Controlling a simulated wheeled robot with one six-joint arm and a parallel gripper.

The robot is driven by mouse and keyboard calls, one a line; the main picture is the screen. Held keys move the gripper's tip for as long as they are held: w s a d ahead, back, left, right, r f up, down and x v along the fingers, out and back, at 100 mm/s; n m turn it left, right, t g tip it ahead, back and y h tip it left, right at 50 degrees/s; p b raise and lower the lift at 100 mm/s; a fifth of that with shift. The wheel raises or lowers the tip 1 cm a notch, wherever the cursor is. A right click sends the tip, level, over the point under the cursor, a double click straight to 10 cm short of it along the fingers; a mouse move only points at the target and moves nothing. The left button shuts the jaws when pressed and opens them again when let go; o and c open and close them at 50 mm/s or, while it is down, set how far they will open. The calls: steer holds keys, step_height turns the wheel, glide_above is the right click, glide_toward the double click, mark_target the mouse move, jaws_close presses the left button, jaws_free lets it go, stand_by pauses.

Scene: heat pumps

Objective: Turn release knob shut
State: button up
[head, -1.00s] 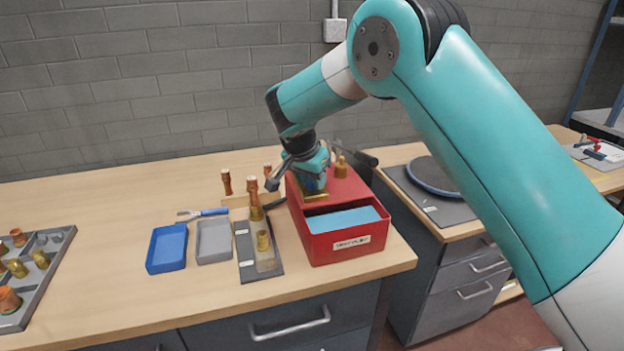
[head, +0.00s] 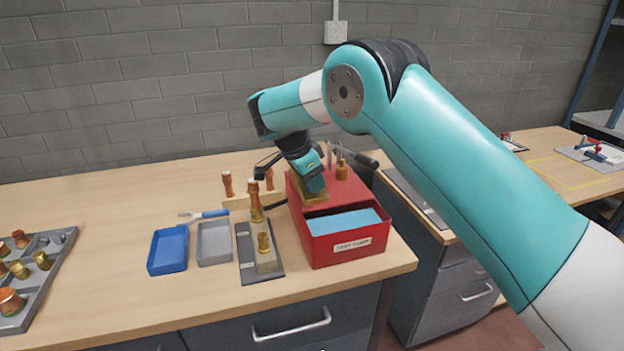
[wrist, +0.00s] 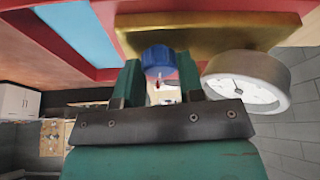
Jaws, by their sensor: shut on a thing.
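The release knob (wrist: 157,58) is blue and round, on the brass block (wrist: 205,32) of the red pump box (head: 350,245). In the wrist view my gripper (wrist: 160,78) has one finger on each side of the knob and is shut on it. A round gauge (wrist: 245,85) with a white dial sits just right of the fingers. In the head view my teal wrist tilts down to the brass block (head: 315,198) on the box, and it hides the knob and fingertips. How far the knob is turned cannot be told.
A blue tray (head: 167,250), a grey tray (head: 214,242) and a dark plate (head: 245,265) with brass fittings stand left of the box. A brass bottle-like fitting (head: 342,168) and black handle (head: 362,159) are close behind my wrist.

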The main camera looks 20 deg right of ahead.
steer(key=shift+r, duration=0.1)
steer(key=o, duration=0.9)
